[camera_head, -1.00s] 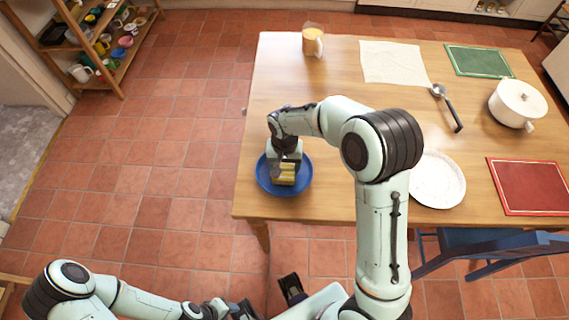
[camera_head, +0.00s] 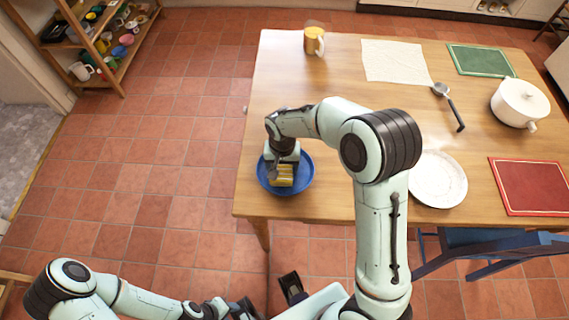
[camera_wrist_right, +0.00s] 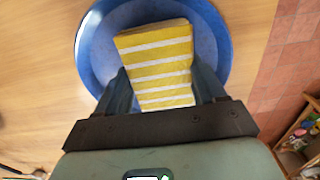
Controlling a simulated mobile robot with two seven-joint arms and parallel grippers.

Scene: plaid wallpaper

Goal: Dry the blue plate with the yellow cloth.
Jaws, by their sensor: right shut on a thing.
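The blue plate (camera_head: 303,181) lies on the wooden table near its left front corner; it also shows in the right wrist view (camera_wrist_right: 92,62). The yellow cloth (camera_wrist_right: 160,62), with white stripes, is a folded pad over the plate; in the head view it shows small (camera_head: 284,177). My right gripper (camera_wrist_right: 160,92) is shut on the cloth, with a finger at each side, and holds it over the plate. Whether the cloth touches the plate is hard to tell. My left gripper (camera_head: 268,303) is low at the bottom of the head view, away from the table; its jaws are unclear.
A white plate (camera_head: 440,180) and a red mat (camera_head: 530,186) lie to the right. A blue chair (camera_head: 490,245) is at the front.

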